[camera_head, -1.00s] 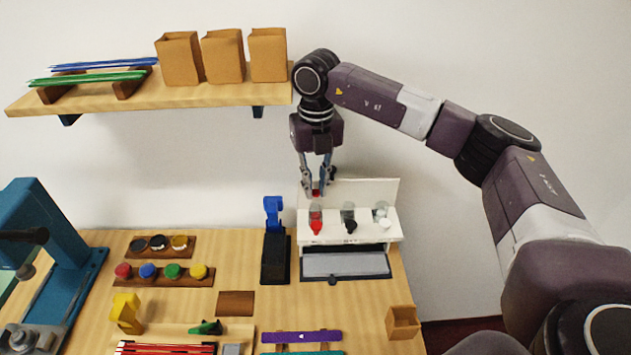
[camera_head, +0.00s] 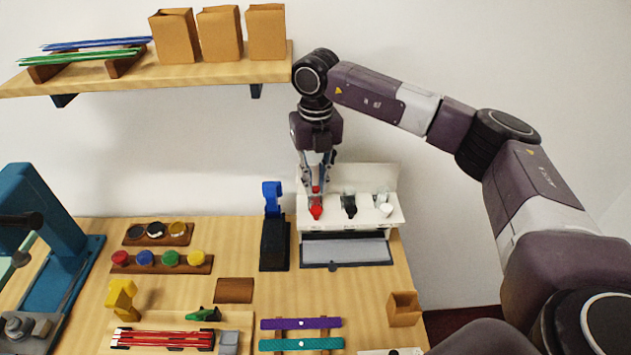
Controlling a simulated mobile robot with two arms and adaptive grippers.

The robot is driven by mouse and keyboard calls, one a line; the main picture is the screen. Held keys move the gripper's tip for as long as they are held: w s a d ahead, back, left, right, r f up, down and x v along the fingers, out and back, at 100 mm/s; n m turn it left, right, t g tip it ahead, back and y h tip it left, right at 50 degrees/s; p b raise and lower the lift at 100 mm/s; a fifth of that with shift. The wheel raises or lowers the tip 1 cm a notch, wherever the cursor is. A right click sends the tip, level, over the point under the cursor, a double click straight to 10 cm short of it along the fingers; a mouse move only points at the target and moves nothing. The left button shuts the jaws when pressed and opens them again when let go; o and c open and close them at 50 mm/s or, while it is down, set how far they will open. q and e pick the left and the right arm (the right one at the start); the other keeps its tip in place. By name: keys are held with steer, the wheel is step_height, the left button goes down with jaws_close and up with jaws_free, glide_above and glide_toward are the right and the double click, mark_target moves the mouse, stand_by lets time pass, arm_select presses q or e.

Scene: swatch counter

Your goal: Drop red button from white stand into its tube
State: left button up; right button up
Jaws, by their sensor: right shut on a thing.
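The white stand (camera_head: 352,222) stands at the back right of the counter. It holds a clear tube with a red spout (camera_head: 316,211), one with a black spout (camera_head: 350,208) and one with a white end (camera_head: 386,210). My right gripper (camera_head: 316,186) points down over the tube with the red spout, its fingertips close to the tube's top. It is shut on a small red button (camera_head: 316,190), partly hidden by the fingers. I cannot tell whether the button touches the tube. My left gripper is out of view.
A blue device (camera_head: 273,225) stands just left of the stand. A grey tray (camera_head: 345,250) lies at its front. Racks of round coloured pieces (camera_head: 160,265) are at left, and a wooden shelf (camera_head: 180,75) is above. A small wooden box (camera_head: 404,310) stands at front right.

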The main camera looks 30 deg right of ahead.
steer(key=o, duration=0.7)
steer(key=shift+o, duration=0.2)
step_height(320, 180, up, 8)
steer(key=shift+f, duration=0.25)
stand_by(0.5)
